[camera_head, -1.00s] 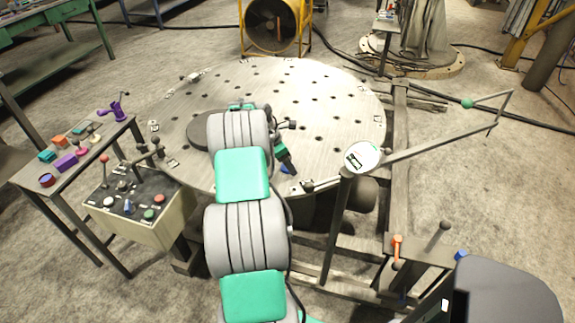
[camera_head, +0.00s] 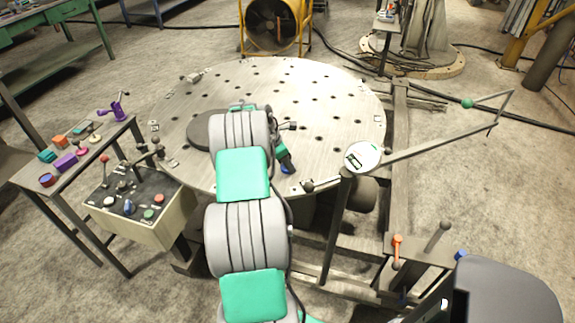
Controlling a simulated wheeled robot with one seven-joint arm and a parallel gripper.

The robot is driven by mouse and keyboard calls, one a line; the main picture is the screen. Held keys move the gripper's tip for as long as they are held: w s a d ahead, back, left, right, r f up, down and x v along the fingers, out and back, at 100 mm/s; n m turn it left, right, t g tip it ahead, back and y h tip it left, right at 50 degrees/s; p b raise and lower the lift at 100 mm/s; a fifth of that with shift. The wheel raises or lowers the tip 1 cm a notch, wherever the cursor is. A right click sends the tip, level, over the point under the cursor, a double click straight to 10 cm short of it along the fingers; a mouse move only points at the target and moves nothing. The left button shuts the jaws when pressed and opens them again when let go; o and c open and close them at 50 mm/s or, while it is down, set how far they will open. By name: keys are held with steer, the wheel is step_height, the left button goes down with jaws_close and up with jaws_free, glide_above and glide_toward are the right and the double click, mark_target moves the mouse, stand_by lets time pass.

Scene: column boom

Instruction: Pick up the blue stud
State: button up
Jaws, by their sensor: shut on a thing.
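The blue stud (camera_head: 285,169) is a small blue piece at the near right part of the round metal table. My gripper (camera_head: 284,164) is at the stud and shut on it. The jaws cover part of the stud, and the view is too small to tell whether it touches the table top.
The round table (camera_head: 330,95) has many holes and a dark disc (camera_head: 202,130) left of my arm. A control box (camera_head: 140,215) and a side table with coloured parts (camera_head: 72,155) stand left. A post with a white dial (camera_head: 362,156) and a long rod stands right of my gripper.

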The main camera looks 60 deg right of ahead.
steer(key=shift+c, duration=0.6)
steer(key=shift+r, duration=0.1)
steer(key=shift+r, duration=0.25)
step_height(320, 180, up, 3)
steer(key=shift+f, duration=0.2)
steer(key=s+a+r+b, duration=0.1)
steer(key=a+r, duration=0.8)
steer(key=a, duration=0.5)
steer(key=shift+s+r, duration=0.15)
steer(key=shift+r, duration=0.25)
